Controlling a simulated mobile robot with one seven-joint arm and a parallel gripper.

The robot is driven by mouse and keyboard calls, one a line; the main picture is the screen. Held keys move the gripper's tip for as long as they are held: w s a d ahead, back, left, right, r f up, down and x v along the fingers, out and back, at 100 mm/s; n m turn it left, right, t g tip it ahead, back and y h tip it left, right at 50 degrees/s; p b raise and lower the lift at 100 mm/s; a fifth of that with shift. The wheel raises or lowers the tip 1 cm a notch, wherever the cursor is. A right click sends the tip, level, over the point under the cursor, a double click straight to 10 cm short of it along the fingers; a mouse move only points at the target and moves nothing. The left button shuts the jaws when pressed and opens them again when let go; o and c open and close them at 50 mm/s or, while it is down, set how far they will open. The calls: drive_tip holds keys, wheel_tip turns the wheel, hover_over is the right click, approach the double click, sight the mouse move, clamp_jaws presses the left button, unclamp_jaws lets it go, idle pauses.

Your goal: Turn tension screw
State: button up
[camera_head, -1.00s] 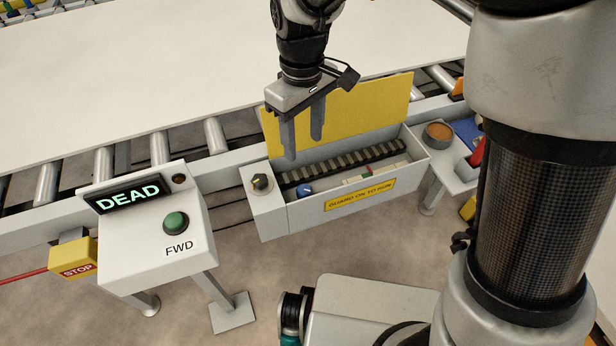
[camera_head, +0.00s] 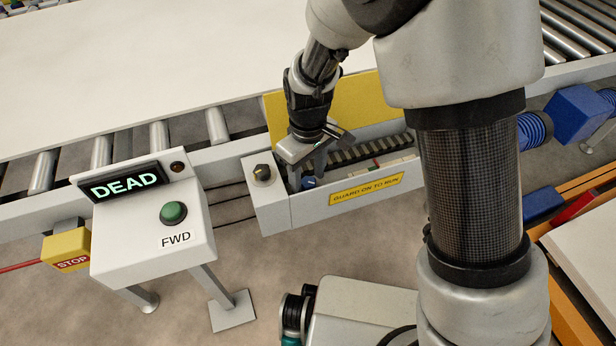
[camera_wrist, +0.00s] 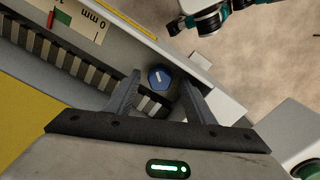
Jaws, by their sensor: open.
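The tension screw appears to be the blue round knob (camera_head: 308,183) at the left end of the open trough; a white mark shows on its top in the wrist view (camera_wrist: 160,77). My gripper (camera_head: 309,176) is open and points down over that end of the trough. In the wrist view the knob shows between the two fingertips (camera_wrist: 160,82), with a gap on each side. I cannot tell how far the tips are above it. The fingers partly hide the knob in the head view.
The yellow guard (camera_head: 274,116) stands raised behind the trough (camera_head: 292,216). A black selector knob (camera_head: 262,172) is just left. A toothed belt (camera_wrist: 88,70) and a millimetre scale (camera_wrist: 82,16) lie beside the screw. The control box (camera_head: 135,235) reads DEAD.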

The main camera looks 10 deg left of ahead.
drive_tip(key=c, duration=1.1)
drive_tip(key=shift+o, duration=0.2)
drive_tip(key=shift+m, duration=0.3)
drive_tip(key=shift+m+p, duration=0.65)
drive_tip(key=shift+m, duration=0.45)
drive_tip(key=shift+m+p, duration=0.55)
drive_tip(key=shift+m, duration=1.05)
drive_tip(key=o, duration=1.1)
drive_tip(key=shift+c, duration=0.2)
